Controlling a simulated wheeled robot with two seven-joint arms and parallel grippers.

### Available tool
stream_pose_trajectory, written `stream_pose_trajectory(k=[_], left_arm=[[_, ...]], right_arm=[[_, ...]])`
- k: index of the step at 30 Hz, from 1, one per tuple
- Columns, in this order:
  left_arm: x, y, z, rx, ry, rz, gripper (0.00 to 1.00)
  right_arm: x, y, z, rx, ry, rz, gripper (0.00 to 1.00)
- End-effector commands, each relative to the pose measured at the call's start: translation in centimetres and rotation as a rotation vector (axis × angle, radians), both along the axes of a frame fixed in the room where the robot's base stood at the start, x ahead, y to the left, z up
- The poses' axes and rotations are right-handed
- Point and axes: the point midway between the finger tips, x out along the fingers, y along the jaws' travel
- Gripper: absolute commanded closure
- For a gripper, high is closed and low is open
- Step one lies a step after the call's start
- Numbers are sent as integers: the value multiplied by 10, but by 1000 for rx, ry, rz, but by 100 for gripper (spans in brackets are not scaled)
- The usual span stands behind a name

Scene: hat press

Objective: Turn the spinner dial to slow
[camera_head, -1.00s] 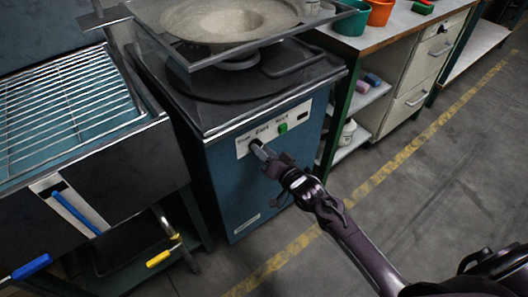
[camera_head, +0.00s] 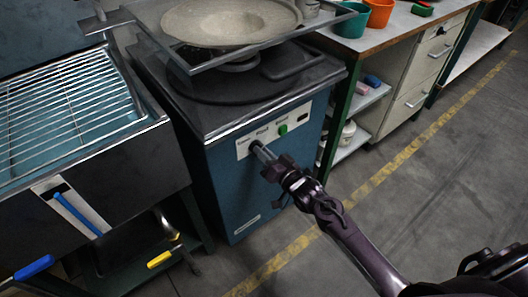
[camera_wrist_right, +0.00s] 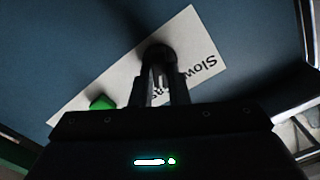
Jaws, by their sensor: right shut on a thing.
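The spinner dial (camera_wrist_right: 158,54) is a dark round knob on a white label panel (camera_head: 243,150) on the front of the blue spinner cabinet (camera_head: 232,190). In the right wrist view the word "Slow" shows on the panel (camera_wrist_right: 122,90) to the right of the dial. My right gripper (camera_head: 260,151) reaches the panel from the front; in the right wrist view its fingers (camera_wrist_right: 160,75) are closed around the dial. The fingers hide part of the dial, so its pointing direction cannot be told. My left gripper is not in view.
A green button (camera_head: 283,129) sits on the panel beside the dial. A workbench with drawers (camera_head: 415,75) stands right. The floor in front is clear.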

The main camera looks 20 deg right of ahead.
Motion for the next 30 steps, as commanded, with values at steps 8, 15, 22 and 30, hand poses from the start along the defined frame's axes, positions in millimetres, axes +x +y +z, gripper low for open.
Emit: stream_pose_trajectory(k=[8,15,22,30], left_arm=[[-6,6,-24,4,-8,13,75],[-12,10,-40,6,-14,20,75],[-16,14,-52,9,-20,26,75],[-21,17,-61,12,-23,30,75]], right_arm=[[0,1,2,-230,-83,1,100],[0,1,2,-447,-161,0,100],[-1,2,1,-652,-235,2,100],[-1,3,1,-884,-320,1,100]])
